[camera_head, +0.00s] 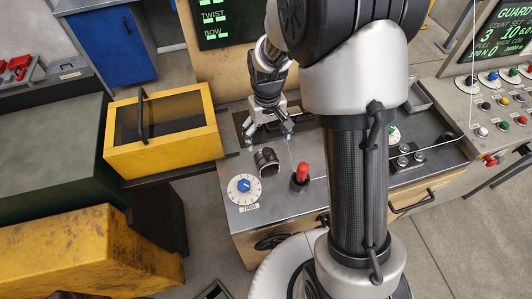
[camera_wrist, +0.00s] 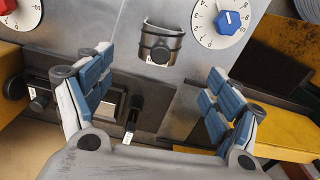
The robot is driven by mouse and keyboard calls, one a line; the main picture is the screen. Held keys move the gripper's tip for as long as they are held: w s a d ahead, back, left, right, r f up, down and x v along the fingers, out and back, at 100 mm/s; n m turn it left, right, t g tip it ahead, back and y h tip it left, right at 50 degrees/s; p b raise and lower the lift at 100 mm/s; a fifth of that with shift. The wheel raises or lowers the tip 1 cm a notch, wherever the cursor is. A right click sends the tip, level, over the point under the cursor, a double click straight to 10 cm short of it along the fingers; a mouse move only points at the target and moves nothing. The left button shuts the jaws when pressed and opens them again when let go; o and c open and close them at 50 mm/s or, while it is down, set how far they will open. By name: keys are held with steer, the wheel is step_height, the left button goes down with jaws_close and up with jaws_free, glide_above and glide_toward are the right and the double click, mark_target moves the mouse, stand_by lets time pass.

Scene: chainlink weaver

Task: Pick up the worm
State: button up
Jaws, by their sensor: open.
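My gripper (camera_head: 268,136) is open above the metal bench top, and its blue-padded fingers (camera_wrist: 158,64) stand wide apart with nothing between the pads. I cannot tell for certain which part is the worm. A short dark upright cylinder (camera_wrist: 134,112) with a white tag shows between the fingers in the wrist view, by a dark recess. A curved metal half-sleeve with a dark band (camera_wrist: 161,45) lies beyond the fingertips, apart from them. It also shows in the head view (camera_head: 266,161), just in front of my gripper.
A blue-knobbed white dial (camera_head: 243,187) and a red-topped lever (camera_head: 301,174) stand on the bench (camera_head: 275,207) close by. A yellow box with a dark handle (camera_head: 165,133) is to the left. A control panel (camera_head: 497,110) stands at right.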

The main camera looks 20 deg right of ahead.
mark_target(267, 158)
step_height(267, 158, down, 12)
steer(key=shift+f+b, duration=0.1)
steer(key=shift+b, duration=1.15)
steer(key=shift+c, duration=0.3)
steer(key=c, duration=1.4)
